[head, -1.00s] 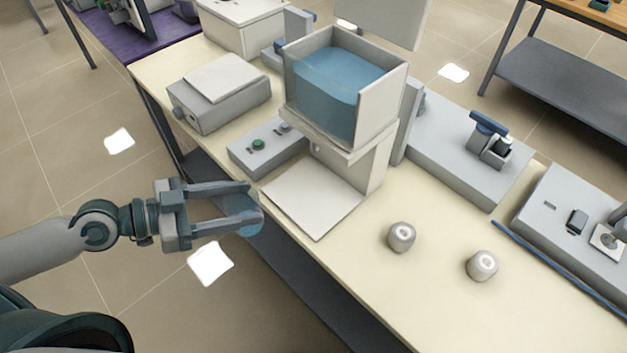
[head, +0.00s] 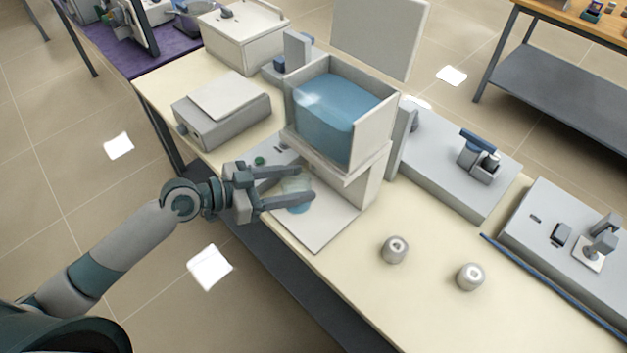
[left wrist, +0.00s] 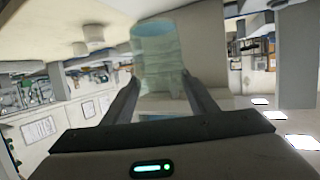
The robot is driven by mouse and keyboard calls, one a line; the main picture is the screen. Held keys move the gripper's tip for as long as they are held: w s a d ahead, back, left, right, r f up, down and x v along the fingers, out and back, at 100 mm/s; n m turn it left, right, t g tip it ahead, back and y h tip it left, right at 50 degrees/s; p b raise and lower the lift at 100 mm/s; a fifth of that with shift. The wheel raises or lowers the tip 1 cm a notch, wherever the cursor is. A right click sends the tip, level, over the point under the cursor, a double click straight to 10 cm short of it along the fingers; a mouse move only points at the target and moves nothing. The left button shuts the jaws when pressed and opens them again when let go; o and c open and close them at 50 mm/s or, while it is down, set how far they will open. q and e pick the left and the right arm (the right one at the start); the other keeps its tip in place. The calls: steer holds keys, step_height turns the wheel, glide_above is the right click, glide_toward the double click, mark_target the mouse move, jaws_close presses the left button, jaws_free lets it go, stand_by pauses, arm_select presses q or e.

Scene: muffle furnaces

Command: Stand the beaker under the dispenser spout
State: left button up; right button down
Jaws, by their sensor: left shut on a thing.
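My left gripper (head: 292,186) is shut on a clear beaker (head: 297,194) with a bluish base. The beaker is over the white base plate (head: 318,232) of the dispenser, below its water tank (head: 340,105). Whether the beaker touches the plate cannot be told. The spout itself is hidden under the tank. My right gripper is not in view.
Two small grey cylinders (head: 395,249) (head: 470,276) stand on the bench right of the plate. A grey box device (head: 222,110) sits to the left. Another grey device (head: 455,160) stands right of the dispenser. The bench front (head: 400,310) is clear.

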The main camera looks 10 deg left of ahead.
mark_target(303, 188)
arm_select(q)
steer(key=w+d, duration=0.1)
steer(key=w+d+f+p, duration=0.1)
steer(key=w, duration=0.1)
steer(key=w+d+f+p, duration=0.1)
steer(key=shift+w, duration=0.35)
steer(key=shift+f, duration=0.55)
steer(key=shift+f+p, duration=0.55)
steer(key=shift+f, duration=1.05)
steer(key=shift+w+d+f+p, duration=0.1)
steer(key=shift+p, duration=0.25)
steer(key=shift+f, duration=0.3)
